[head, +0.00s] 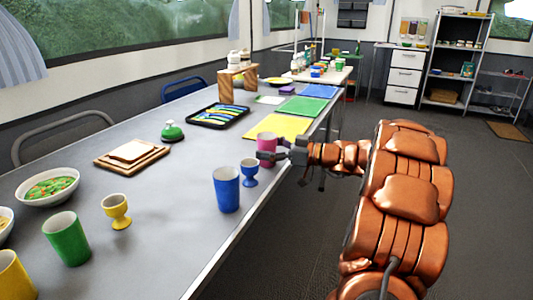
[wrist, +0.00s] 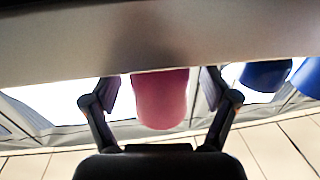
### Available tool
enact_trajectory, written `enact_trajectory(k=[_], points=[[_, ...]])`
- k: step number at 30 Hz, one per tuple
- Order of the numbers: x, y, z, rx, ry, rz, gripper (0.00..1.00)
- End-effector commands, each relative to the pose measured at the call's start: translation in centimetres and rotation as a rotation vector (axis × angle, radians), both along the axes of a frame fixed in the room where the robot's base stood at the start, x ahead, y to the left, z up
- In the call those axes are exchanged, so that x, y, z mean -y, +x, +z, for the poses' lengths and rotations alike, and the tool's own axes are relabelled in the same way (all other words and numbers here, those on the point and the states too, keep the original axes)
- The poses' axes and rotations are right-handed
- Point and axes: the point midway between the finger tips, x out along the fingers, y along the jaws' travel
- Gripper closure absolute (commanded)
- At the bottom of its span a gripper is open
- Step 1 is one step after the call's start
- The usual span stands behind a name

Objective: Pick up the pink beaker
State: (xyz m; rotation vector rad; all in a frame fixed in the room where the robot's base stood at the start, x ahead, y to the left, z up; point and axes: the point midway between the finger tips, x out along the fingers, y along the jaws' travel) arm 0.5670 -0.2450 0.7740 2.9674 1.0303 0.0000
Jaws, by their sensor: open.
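The pink beaker (head: 266,141) stands upright near the right edge of the long grey table, partly hidden by my gripper (head: 274,156) in the head view. In the wrist view the pink beaker (wrist: 160,100) sits between the two fingers of my gripper (wrist: 161,90). The fingers are open, one on each side of it, with a visible gap on both sides.
A blue egg cup (head: 249,171) and a blue beaker (head: 227,188) stand close by, nearer the camera. A yellow mat (head: 277,128) lies just behind the pink beaker. Clear floor lies right of the table.

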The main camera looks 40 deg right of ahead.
Motion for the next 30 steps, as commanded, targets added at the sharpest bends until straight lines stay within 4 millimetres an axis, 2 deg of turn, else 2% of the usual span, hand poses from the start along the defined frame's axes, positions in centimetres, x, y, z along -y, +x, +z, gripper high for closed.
enact_trajectory(k=[4, 22, 30], points=[[-0.02, 0.01, 0.02, 0.0, 0.0, 0.001, 0.15], [-0.04, 0.0, 0.0, 0.0, 0.0, 0.002, 0.77], [-0.04, 0.0, 0.12, 0.0, 0.0, 0.001, 0.78]])
